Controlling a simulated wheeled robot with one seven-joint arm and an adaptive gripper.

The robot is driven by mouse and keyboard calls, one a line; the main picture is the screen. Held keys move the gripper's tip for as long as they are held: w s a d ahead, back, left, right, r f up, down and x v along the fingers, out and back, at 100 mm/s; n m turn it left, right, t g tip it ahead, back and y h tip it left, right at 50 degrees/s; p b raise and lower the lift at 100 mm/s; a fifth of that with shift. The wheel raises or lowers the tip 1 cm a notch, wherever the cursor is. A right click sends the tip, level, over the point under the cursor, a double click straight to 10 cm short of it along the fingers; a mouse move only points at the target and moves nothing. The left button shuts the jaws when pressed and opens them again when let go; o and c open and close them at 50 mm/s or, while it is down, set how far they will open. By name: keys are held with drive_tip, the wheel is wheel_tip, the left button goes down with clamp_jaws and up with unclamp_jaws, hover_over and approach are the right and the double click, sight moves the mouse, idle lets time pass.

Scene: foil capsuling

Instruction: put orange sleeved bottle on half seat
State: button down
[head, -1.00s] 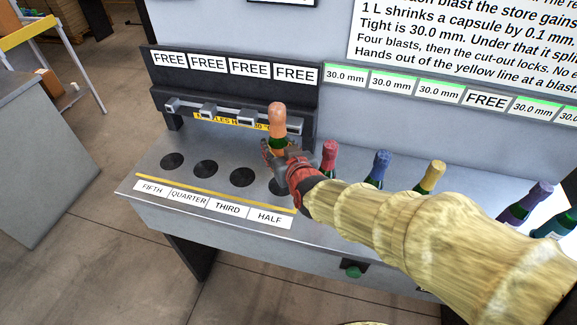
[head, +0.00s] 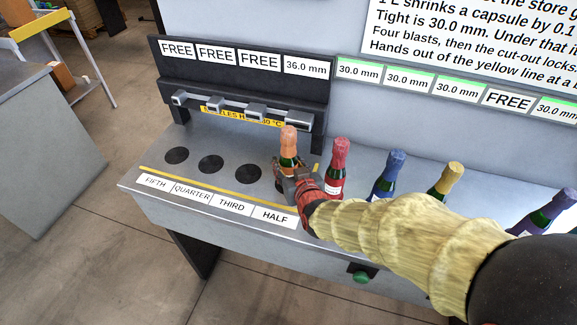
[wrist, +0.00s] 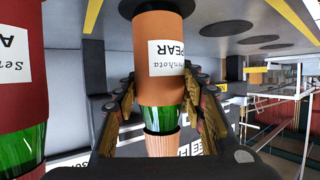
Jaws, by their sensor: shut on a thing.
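The orange sleeved bottle (head: 288,143) stands upright at the half seat, behind the HALF label (head: 274,216). In the wrist view the picture is upside down: the bottle's orange sleeve (wrist: 160,28) has a white PEAR label, and its base meets a dark disc, the half seat (wrist: 125,9). My gripper (head: 288,170) is shut on the bottle; its fingers also show on both sides of it in the wrist view (wrist: 160,100). In the head view the gripper hides most of the half seat and the bottle's lower part.
The fifth, quarter and third seats (head: 211,164) are empty. A yellow line (head: 200,183) runs in front of them, and nozzles (head: 255,110) stand behind. A red bottle (head: 337,165) stands close to the right, then blue, yellow and purple ones. The sign above half reads 36.0 mm.

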drive_tip(key=c, duration=1.1)
unclamp_jaws()
drive_tip(key=shift+r, duration=0.1)
drive_tip(key=shift+s+r, duration=0.2)
drive_tip(key=shift+s, duration=0.05)
drive_tip(key=s+d+r+m+g+h+p, duration=0.1)
drive_tip(key=s+d+r, duration=0.3)
drive_tip(key=s, duration=0.5)
drive_tip(key=s+d+r+m+g+h+p, duration=0.1)
drive_tip(key=s+d+r+g, duration=0.3)
drive_tip(key=s+d, duration=0.3)
drive_tip(key=s+d+r+g+h+p, duration=0.1)
drive_tip(key=s+d+r, duration=0.4)
drive_tip(key=s, duration=0.6)
drive_tip(key=shift+s+d+r+m+g, duration=0.2)
drive_tip(key=shift+d+r+m+g, duration=0.15)
drive_tip(key=shift+g, duration=0.35)
